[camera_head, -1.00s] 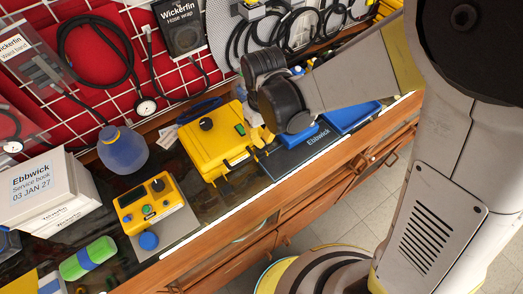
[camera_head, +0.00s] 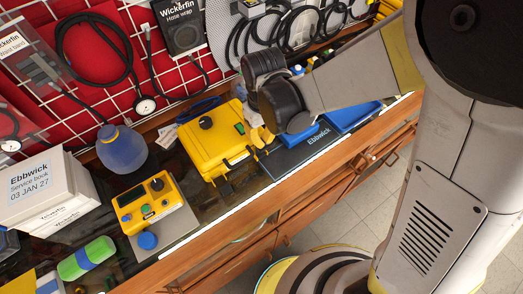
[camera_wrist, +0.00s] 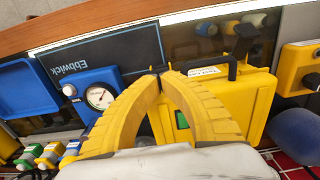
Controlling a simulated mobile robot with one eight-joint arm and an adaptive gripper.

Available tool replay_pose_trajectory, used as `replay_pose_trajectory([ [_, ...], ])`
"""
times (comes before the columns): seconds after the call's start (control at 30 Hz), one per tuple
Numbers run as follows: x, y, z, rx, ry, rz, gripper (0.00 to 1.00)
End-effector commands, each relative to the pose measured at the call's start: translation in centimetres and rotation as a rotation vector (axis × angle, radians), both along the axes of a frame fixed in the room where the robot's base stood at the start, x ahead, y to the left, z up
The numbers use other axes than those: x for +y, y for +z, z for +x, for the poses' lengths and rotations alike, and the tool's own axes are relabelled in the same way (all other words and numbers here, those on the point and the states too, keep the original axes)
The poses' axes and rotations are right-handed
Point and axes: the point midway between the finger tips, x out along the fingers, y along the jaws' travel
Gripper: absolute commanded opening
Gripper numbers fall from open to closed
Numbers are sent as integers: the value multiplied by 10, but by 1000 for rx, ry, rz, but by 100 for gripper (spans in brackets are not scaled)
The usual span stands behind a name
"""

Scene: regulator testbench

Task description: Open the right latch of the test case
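The yellow test case (camera_head: 213,150) stands on the dark bench, and its front side shows in the wrist view (camera_wrist: 250,100). Its black handle (camera_wrist: 215,68) shows there, upside down. The left latch (camera_wrist: 245,40) sticks outward from the case; it hangs at the front in the head view (camera_head: 224,187). My gripper (camera_wrist: 160,73) has its two yellow fingers bowed inward at the case's right front corner. The tips are close together, with a small dark piece at the right latch between them. Whether they press on it is unclear. In the head view, my wrist hides most of the gripper.
A blue gauge unit (camera_wrist: 98,95) and a dark Ebbwick mat (camera_wrist: 110,58) lie beside the case, close to my fingers. A blue tray (camera_head: 352,117) lies farther right. A yellow device (camera_head: 146,201) stands left of the case. The bench's front edge (camera_head: 240,220) is near.

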Motion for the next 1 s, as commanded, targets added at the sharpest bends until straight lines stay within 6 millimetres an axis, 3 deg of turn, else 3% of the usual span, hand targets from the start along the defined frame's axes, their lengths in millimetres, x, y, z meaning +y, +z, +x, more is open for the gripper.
replay_pose_trajectory([
  [1.0, 0, -26, 0, 0, 0, 0, 0],
])
